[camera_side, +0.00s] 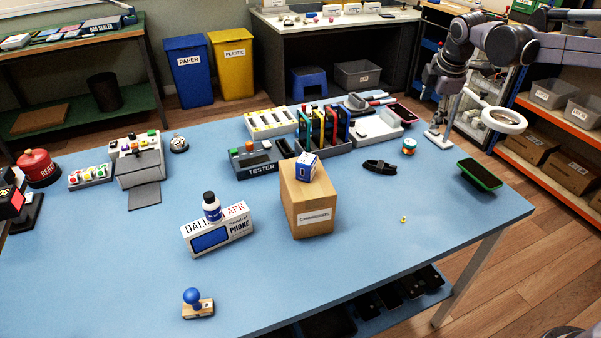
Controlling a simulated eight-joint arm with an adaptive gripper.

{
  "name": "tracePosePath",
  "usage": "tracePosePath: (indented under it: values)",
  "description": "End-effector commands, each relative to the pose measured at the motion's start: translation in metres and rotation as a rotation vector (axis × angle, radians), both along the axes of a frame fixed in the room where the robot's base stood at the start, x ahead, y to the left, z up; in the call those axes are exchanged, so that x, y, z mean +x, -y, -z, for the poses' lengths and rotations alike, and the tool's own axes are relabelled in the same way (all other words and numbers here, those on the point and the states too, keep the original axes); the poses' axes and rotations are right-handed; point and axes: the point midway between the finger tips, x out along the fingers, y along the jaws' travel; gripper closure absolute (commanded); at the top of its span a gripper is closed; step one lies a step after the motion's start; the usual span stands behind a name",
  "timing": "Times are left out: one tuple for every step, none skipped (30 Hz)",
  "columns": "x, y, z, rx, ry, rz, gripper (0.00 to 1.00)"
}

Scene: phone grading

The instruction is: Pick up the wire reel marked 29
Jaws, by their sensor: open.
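A small reel-like cylinder (409,146) with teal and orange bands stands on the blue table (330,270), right of centre towards the back. Its marking is too small to read, so I cannot tell whether it says 29. My gripper (431,80) is at the upper right, above and behind the reel and well apart from it. It is open, and I see nothing held in it. Its fingers are small and partly lost against the dark background.
A ring lamp (503,121) stands at the table's back right. A black strap (380,167) lies left of the reel, a green-edged phone (479,175) to its right. A pink phone (403,113) lies behind. A cardboard box (309,206) stands left. The front right table is mostly clear.

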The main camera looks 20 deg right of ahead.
Motion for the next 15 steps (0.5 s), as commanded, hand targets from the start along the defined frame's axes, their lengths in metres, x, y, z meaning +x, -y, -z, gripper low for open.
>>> tracePosePath:
  values:
    - [0.015,0.006,0.007,-0.030,-0.027,-0.049,0.30]
    - [0.023,0.009,0.010,-0.049,-0.044,-0.081,0.30]
    - [0.032,0.014,0.016,-0.073,-0.068,-0.123,0.30]
    - [0.039,0.017,0.020,-0.090,-0.085,-0.154,0.30]
    - [0.046,0.020,0.025,-0.108,-0.102,-0.186,0.30]
    - [0.055,0.025,0.032,-0.130,-0.127,-0.229,0.30]
    - [0.061,0.029,0.037,-0.147,-0.146,-0.259,0.30]
    - [0.067,0.032,0.042,-0.162,-0.164,-0.292,0.30]
    - [0.075,0.037,0.050,-0.183,-0.188,-0.333,0.30]
    - [0.081,0.040,0.056,-0.199,-0.208,-0.365,0.30]
    - [0.086,0.044,0.062,-0.213,-0.227,-0.397,0.30]
    - [0.093,0.048,0.071,-0.231,-0.252,-0.438,0.30]
    - [0.098,0.051,0.077,-0.243,-0.270,-0.469,0.30]
    - [0.102,0.054,0.083,-0.255,-0.288,-0.497,0.30]
    - [0.107,0.058,0.091,-0.271,-0.310,-0.534,0.30]
